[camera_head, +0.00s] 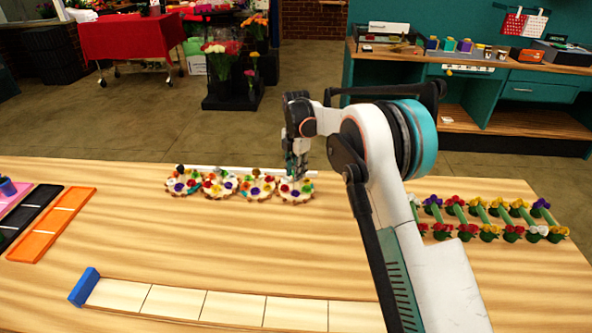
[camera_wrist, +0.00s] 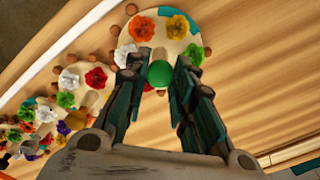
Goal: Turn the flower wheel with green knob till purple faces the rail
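The flower wheel with the green knob (camera_wrist: 159,74) is a pale round disc (camera_wrist: 160,45) with small brown pegs at its rim. In the head view this wheel (camera_head: 296,197) is rightmost in the row, just in front of the rail (camera_head: 311,173). My gripper (camera_head: 297,176) is over it. In the wrist view its open fingers (camera_wrist: 163,66) straddle the knob; contact cannot be told.
Several similar wheels (camera_head: 220,185) stand close on the left. Flower stems (camera_head: 480,208) lie in rows at the right. An orange tray (camera_head: 60,225) and a black tray lie at the left. A strip of pale tiles (camera_head: 175,302) runs along the front. The middle table is clear.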

